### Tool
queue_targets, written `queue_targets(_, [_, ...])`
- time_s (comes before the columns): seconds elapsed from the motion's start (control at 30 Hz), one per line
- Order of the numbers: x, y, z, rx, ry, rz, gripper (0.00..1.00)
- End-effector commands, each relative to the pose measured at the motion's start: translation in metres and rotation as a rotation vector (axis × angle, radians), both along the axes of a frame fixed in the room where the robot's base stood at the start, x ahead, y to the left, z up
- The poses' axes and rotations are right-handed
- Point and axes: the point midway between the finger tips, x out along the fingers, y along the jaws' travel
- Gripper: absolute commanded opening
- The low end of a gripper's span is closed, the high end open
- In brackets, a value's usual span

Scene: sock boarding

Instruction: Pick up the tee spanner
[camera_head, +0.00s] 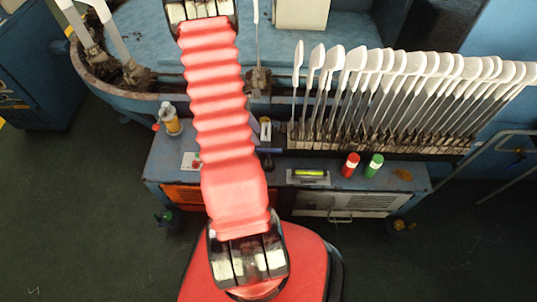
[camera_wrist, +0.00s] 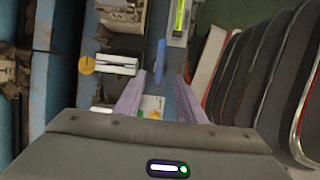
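A slim blue bar, which looks like the handle of the tee spanner (camera_wrist: 160,62), lies on the bench in the wrist view, just beyond and between my fingertips. In the head view the blue bar (camera_head: 272,150) shows right beside my red arm sleeve, with a dark part below it. The rest of it is hidden or too small to make out. My gripper (camera_wrist: 161,78) is open, with its two pale purple fingers apart and nothing between them.
A white piece with an orange end (camera_wrist: 110,66) lies left of my fingers. A row of upright sock boards (camera_head: 400,90) stands at the right. A bottle (camera_head: 171,120) stands left.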

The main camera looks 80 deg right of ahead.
Motion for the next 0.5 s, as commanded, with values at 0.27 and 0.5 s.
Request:
queue_targets(0.27, [-0.016, -0.003, -0.038, 0.002, 0.0, 0.0, 0.36])
queue_targets(0.5, [-0.025, -0.005, -0.06, 0.001, 0.0, 0.0, 0.36])
